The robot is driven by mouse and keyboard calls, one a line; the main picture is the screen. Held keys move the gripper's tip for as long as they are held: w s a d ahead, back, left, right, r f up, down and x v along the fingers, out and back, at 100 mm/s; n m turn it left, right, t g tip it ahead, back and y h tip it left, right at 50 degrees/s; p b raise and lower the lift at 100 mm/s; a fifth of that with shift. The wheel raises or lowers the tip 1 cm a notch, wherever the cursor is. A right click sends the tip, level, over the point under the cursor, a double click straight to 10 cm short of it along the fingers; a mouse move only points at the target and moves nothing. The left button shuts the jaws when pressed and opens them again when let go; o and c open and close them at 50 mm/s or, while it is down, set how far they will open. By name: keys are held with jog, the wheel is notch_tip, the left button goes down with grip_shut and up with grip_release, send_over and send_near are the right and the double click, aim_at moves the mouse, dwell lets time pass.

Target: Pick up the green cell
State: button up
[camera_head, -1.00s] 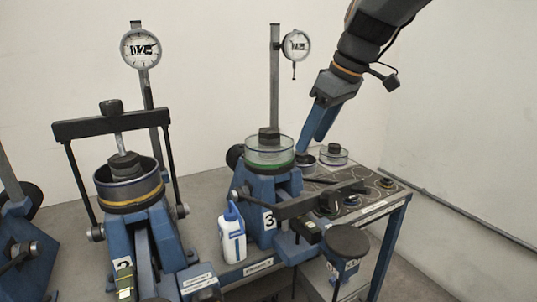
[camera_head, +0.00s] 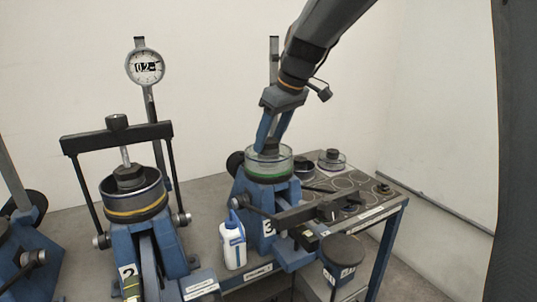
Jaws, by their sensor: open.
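The green cell (camera_head: 267,172) is a clear round cup with a green band near its base. It sits upright on top of the blue frame marked 3 (camera_head: 262,203). My gripper (camera_head: 268,146) points down over the cell with its two blue fingers apart. The fingertips are at the cell's top, by the dark knob in its middle. The fingers partly hide that knob, so I cannot tell whether they touch it.
A yellow-banded cell (camera_head: 134,200) sits in the frame marked 2, left, under a black yoke and dial gauge (camera_head: 145,67). A white bottle (camera_head: 232,243) stands in front of frame 3. A table at right holds another clear cell (camera_head: 332,160). A dark post edges the right.

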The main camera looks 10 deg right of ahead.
jog(key=shift+x, duration=1.1)
jog(key=shift+s+d, duration=0.1)
grip_shut()
jog(key=shift+r, duration=0.2)
